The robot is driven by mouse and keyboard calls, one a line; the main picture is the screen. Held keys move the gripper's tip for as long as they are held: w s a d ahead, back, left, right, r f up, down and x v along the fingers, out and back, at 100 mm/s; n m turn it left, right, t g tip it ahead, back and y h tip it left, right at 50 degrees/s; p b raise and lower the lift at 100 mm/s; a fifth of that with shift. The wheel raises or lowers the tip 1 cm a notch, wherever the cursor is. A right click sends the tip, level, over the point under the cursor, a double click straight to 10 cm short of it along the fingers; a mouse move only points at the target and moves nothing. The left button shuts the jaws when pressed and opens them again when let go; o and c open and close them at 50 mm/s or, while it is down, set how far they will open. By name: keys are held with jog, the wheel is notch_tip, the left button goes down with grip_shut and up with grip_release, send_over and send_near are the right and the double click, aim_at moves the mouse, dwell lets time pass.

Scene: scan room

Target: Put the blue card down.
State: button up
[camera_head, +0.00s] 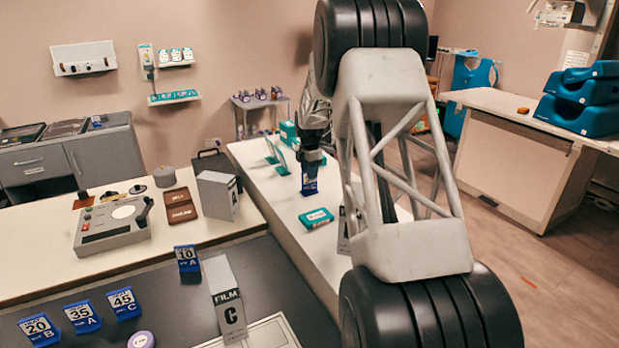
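The blue card (309,184) hangs upright below my gripper (311,164), over the white counter in the middle of the view. My gripper's fingers look closed on its top edge, though they are small and dark here. I cannot tell whether the card's lower edge touches the counter. Several other blue cards stand on the dark near surface: one marked 10 (187,259), and ones marked 20 (39,328), 35 (82,316) and 45 (124,303).
A grey device (113,225) sits on the left counter. My arm hides part of the counter's right side.

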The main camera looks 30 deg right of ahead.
notch_tip(320, 180, up, 9)
jog(key=shift+r, duration=0.1)
dwell(0.3)
jog(key=shift+a, duration=0.1)
dwell(0.7)
jog(key=shift+s+a+r, duration=0.15)
jog(key=shift+s+r, duration=0.05)
jog(key=s+a+r+m+t, duration=0.1)
jog(key=s+a+r+m, duration=0.45)
jog(key=s+a, duration=0.6)
jog(key=s+a+r+m, duration=0.5)
jog(key=s+a, duration=0.4)
jog(key=s, duration=0.5)
jog(key=s+a+f+m, duration=0.2)
jog(key=s+a, duration=0.1)
jog(key=s, duration=0.7)
jog(key=s+a+f+m+t, duration=0.1)
jog(key=s+a+f+m, duration=0.1)
jog(key=s, duration=0.8)
jog(key=s+a+f+m, duration=0.1)
jog(key=s+a+m, duration=0.2)
jog(key=s, duration=0.7)
jog(key=a, duration=0.2)
jog(key=shift+a+f+m+t, duration=0.3)
jog(key=shift+a+f+m, duration=0.05)
jog(key=shift+f, duration=0.05)
jog(key=shift+o, duration=0.4)
